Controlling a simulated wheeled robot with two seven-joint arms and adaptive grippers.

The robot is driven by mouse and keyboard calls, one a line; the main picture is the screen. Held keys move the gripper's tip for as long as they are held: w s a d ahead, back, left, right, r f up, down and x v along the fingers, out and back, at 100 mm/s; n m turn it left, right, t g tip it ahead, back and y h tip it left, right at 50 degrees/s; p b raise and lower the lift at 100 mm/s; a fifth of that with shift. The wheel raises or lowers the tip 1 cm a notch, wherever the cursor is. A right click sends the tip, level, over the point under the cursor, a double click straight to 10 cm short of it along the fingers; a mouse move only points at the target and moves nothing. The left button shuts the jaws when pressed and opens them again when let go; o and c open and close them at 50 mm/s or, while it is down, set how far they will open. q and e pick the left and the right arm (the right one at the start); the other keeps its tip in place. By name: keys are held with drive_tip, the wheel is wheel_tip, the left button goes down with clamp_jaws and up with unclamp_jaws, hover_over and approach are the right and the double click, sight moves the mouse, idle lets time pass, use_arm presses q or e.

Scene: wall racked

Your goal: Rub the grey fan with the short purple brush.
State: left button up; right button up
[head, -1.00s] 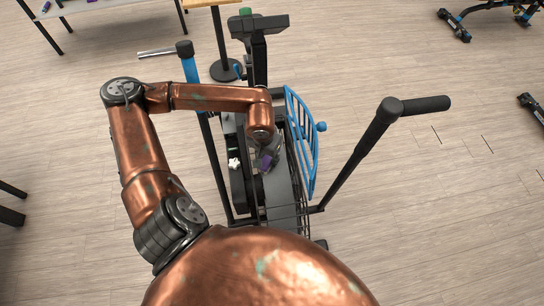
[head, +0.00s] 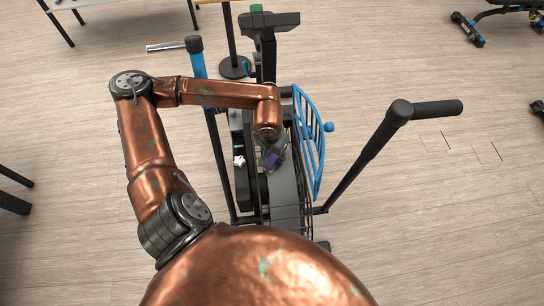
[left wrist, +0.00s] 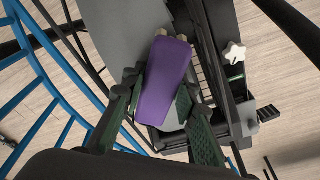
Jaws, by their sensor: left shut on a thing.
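The short purple brush (head: 272,161) is held in my left gripper (head: 275,150), low inside the exercise bike's frame. In the left wrist view the purple brush (left wrist: 166,82) lies between the two dark green fingers of my left gripper (left wrist: 158,105), which are shut on it. Pale bits show at its far end, close to a grey surface. The grey fan (head: 284,200) appears as a grey curved body beside the blue cage, and its grey surface (left wrist: 118,32) fills the upper middle of the wrist view. I cannot tell whether the brush touches it. My right gripper is out of view.
The blue cage (head: 316,160) stands close to the right of my left gripper. Black handlebars (head: 375,140) rise at the right, and a blue-sleeved lever (head: 196,62) at the left. A white star-shaped knob (left wrist: 234,53) sits near the brush. Open floor lies right.

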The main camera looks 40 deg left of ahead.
sight(286, 155)
use_arm(q)
drive_tip(key=shift+w+d+f+b, duration=0.15)
drive_tip(key=shift+w+d+b, duration=0.75)
drive_tip(key=shift+w, duration=0.15)
drive_tip(key=shift+w+d+b, duration=0.45)
drive_tip(key=shift+w+d, duration=0.05)
drive_tip(key=shift+w, duration=0.25)
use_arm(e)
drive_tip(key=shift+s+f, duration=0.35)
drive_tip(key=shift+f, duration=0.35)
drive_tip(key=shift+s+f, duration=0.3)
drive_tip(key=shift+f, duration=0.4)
use_arm(q)
drive_tip(key=shift+w+a+r+b, duration=0.2)
drive_tip(key=shift+w+a+b, duration=0.1)
drive_tip(key=shift+w+a, duration=0.25)
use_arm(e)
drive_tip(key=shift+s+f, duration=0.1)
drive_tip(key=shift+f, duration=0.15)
use_arm(q)
drive_tip(key=shift+s, duration=0.1)
drive_tip(key=shift+f, duration=0.1)
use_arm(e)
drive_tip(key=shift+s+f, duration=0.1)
use_arm(q)
drive_tip(key=shift+s+a, duration=0.1)
